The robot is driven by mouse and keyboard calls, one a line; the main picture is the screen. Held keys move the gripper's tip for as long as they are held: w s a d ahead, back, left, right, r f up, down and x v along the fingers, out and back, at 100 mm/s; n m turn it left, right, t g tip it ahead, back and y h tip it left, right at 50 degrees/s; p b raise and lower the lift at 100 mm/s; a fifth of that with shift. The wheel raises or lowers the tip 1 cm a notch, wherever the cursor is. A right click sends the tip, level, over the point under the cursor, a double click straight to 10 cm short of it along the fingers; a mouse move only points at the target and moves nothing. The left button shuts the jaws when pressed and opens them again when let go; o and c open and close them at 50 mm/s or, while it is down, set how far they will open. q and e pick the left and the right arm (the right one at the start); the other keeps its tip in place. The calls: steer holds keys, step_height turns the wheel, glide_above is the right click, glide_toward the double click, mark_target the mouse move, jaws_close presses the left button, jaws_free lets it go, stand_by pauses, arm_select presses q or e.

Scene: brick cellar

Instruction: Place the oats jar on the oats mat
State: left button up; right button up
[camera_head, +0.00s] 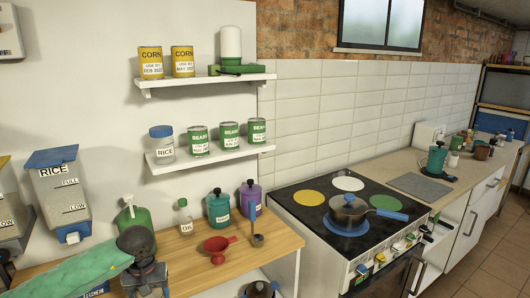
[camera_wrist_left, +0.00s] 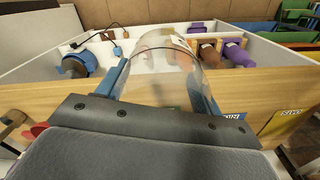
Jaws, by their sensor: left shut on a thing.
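My left gripper (camera_wrist_left: 163,85) shows in the left wrist view, with its blue fingers on both sides of a clear, see-through jar (camera_wrist_left: 160,58). It is shut on this jar. A pale patch shows at the jar's far side, but I cannot read a label, so I cannot confirm that it is the oats jar. My right gripper is not in view.
In the head view, a wooden counter (camera_head: 185,262) holds canisters and a red funnel (camera_head: 217,246). The stove (camera_head: 300,196) bears a pan (camera_head: 348,212). A long green object (camera_head: 70,272) fills the lower left.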

arm_select(q)
steer(key=s+d+f+m, duration=0.1)
steer(key=d+f, duration=0.1)
steer(key=d, duration=0.3)
steer(key=d+f+m, duration=0.1)
steer(key=d+f, duration=0.1)
steer(key=d, duration=0.3)
steer(key=shift+s+d+f+m, duration=0.25)
steer(key=shift+s+d+m, duration=0.05)
steer(key=shift+s+m, duration=0.1)
steer(key=shift+f, duration=0.15)
